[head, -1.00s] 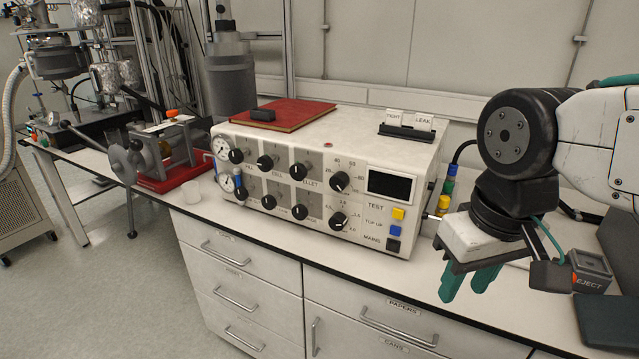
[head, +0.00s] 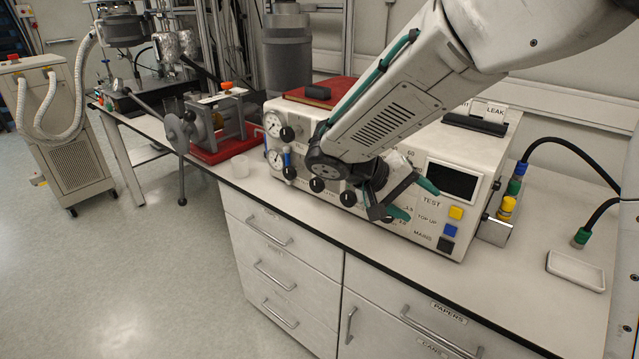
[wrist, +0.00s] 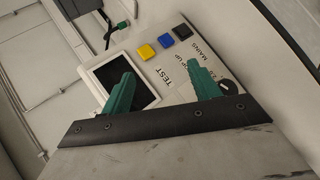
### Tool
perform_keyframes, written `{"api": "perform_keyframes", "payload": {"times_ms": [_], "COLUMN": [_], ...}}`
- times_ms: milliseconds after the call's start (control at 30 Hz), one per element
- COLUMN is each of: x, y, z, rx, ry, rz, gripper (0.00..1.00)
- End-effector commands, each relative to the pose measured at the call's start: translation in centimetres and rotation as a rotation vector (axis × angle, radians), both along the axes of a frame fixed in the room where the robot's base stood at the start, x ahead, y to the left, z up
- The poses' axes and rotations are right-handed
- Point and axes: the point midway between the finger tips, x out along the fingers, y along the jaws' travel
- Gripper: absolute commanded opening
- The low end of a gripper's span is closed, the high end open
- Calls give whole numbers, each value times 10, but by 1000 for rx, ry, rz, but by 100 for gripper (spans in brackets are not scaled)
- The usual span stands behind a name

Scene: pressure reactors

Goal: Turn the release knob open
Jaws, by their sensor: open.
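The white control box (head: 484,206) stands on the bench with rows of black knobs on its front. Several knobs show left of my arm, such as a lower one (head: 318,185); the others are partly or fully hidden behind it. I cannot read which knob is the release knob. My gripper (head: 413,200) is open and empty in front of the box's right part, near the display (head: 452,181). In the wrist view, the green fingers of my gripper (wrist: 160,73) are spread over the panel. A black knob (wrist: 226,86) shows just beyond the right finger.
Yellow (head: 455,213), blue (head: 451,230) and black (head: 446,245) buttons sit right of the gripper. Hoses (head: 570,143) and a white tray (head: 576,270) lie farther right. A red-based clamp device (head: 215,150) stands left. The bench's front strip is mostly clear.

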Motion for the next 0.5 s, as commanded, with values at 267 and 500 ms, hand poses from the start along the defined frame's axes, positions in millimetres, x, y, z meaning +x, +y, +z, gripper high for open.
{"api": "perform_keyframes", "payload": {"times_ms": [267, 500], "x": [71, 121], "y": [122, 204], "z": [-83, -99], "rx": [-216, -130], "ry": [-298, -847], "rz": [230, 326], "gripper": [61, 61]}}
